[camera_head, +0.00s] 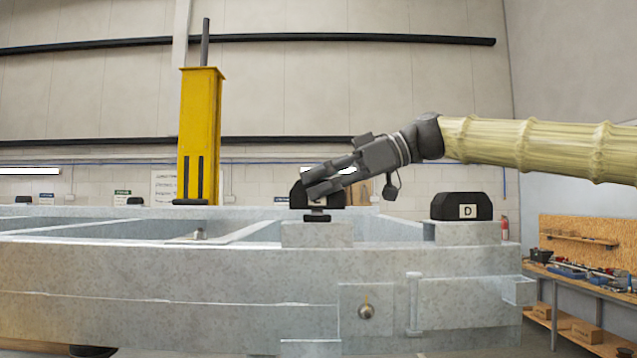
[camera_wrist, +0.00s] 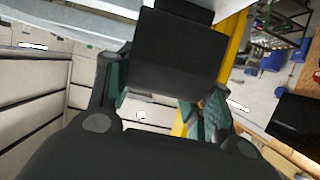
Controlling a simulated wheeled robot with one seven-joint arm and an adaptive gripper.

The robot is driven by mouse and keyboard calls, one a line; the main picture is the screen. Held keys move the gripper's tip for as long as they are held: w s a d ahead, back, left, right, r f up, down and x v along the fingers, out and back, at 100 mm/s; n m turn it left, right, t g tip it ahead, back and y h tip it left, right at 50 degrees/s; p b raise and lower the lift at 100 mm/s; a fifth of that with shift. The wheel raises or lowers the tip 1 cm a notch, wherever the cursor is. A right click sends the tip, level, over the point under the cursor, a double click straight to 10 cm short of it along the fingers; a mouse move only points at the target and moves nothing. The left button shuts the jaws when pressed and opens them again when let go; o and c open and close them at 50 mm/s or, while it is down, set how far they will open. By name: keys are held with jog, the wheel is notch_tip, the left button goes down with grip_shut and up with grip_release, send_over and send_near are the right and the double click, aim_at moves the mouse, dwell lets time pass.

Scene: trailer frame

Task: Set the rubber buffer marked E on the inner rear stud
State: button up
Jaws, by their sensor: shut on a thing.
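My gripper (camera_head: 318,182) reaches in from the right and is shut on a black rubber buffer (camera_head: 331,198). The buffer's pale label is mostly covered by a finger, so its letter cannot be read. A dark narrower piece shows under the buffer, right above a grey metal block (camera_head: 317,236) on the frame; I cannot tell if they touch. In the wrist view the buffer (camera_wrist: 178,55) sits between the two green-padded fingers. No bare stud shows at this block. A second black buffer marked D (camera_head: 461,206) sits on another block to the right.
The galvanised trailer frame (camera_head: 180,270) spans the foreground, with open bays between its beams. A yellow post (camera_head: 200,135) rises left of my gripper. A small fitting (camera_head: 197,235) is on the frame at left. A workbench (camera_head: 585,285) stands at the far right.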

jog(key=shift+f+b, duration=0.4)
jog(key=shift+f, duration=0.2)
jog(key=o, duration=1.3)
jog(key=v, duration=1.2)
jog(key=shift+d, duration=0.1)
